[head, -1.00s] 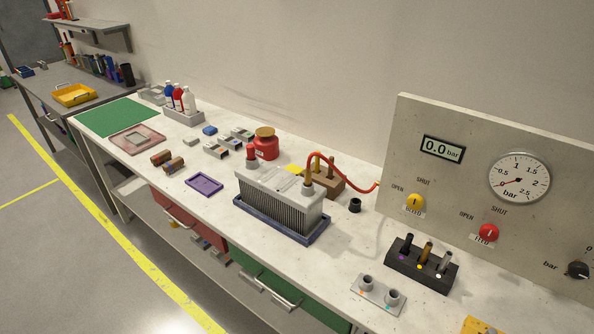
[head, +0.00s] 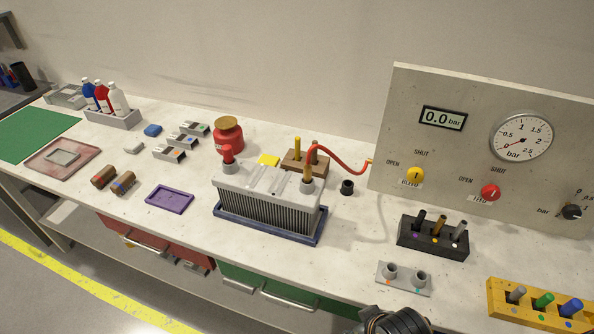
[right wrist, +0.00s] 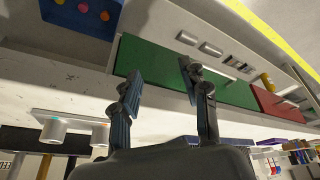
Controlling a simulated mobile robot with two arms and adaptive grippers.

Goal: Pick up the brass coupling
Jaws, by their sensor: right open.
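A brass-brown coupling (head: 439,228) stands upright in the middle of a black rack (head: 433,246), between a black piece (head: 419,219) and a grey piece (head: 459,232). A brown upright piece (right wrist: 44,166) that looks like it shows at the lower left of the right wrist view. Other brass-coloured parts are the hose end (head: 307,178) and a post (head: 297,147) in a wooden block. In the right wrist view my right gripper (right wrist: 160,72) is open and empty, with its fingers apart in front of the bench edge. Its fingers are outside the head view. My left gripper is not in view.
A grey plate with two sockets (head: 404,279) lies in front of the black rack. A yellow rack (head: 510,305) stands at right, and the gauge panel (head: 470,150) rises behind. A finned grey unit (head: 268,200) with a red hose (head: 345,162) stands left of the rack.

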